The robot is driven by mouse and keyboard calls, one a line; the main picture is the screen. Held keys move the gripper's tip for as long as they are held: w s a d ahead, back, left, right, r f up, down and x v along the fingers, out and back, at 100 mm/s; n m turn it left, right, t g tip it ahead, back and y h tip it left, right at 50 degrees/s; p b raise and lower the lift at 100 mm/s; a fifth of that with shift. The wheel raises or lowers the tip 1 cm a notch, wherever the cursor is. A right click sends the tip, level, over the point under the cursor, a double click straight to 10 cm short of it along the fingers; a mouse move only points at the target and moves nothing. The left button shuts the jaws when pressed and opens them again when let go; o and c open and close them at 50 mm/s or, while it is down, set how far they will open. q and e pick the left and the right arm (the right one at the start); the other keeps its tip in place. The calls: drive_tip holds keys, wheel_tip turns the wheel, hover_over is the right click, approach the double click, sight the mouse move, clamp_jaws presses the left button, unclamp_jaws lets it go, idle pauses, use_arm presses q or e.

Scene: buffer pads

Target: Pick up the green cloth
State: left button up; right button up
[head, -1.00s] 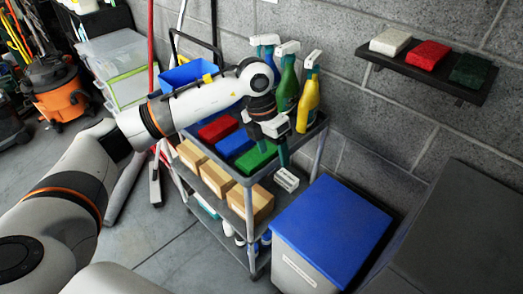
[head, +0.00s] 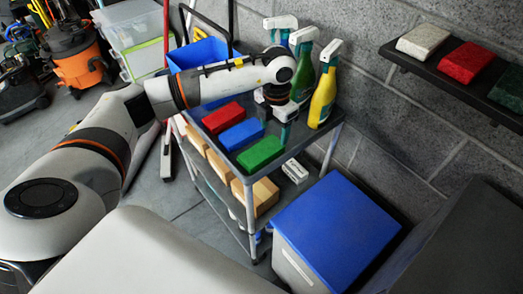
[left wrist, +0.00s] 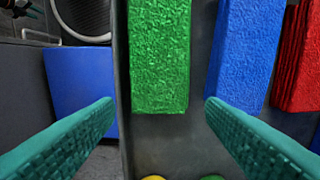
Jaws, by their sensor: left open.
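The green cloth (head: 260,154) is a thick, block-shaped textured pad lying on the top shelf of the grey cart (head: 305,150), at the end of a row of pads. In the left wrist view the green cloth (left wrist: 160,55) lies ahead, in line with the gap between my teal fingers. My left gripper (head: 277,120) is over the cart top, just behind the green cloth in the head view. In the left wrist view the left gripper (left wrist: 158,106) is open, with its fingertips apart on either side of the cloth's near end and nothing gripped. My right gripper is out of view.
A blue pad (head: 241,135) and a red pad (head: 222,117) lie beside the green one. Spray bottles (head: 323,95) stand close behind my gripper. A blue-lidded bin (head: 335,230) is right of the cart. A wall shelf (head: 440,72) holds white, red and dark green pads.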

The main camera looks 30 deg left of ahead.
sight(274, 142)
use_arm(q)
drive_tip(key=shift+f, duration=0.35)
wheel_tip(274, 142, down, 4)
drive_tip(key=shift+r+p, duration=0.2)
drive_tip(key=shift+p, duration=0.7)
drive_tip(key=shift+f, duration=0.5)
drive_tip(key=c, duration=0.6)
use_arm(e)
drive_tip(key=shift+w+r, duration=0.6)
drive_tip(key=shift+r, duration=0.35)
use_arm(q)
drive_tip(key=shift+w, duration=0.1)
drive_tip(key=shift+c, duration=0.2)
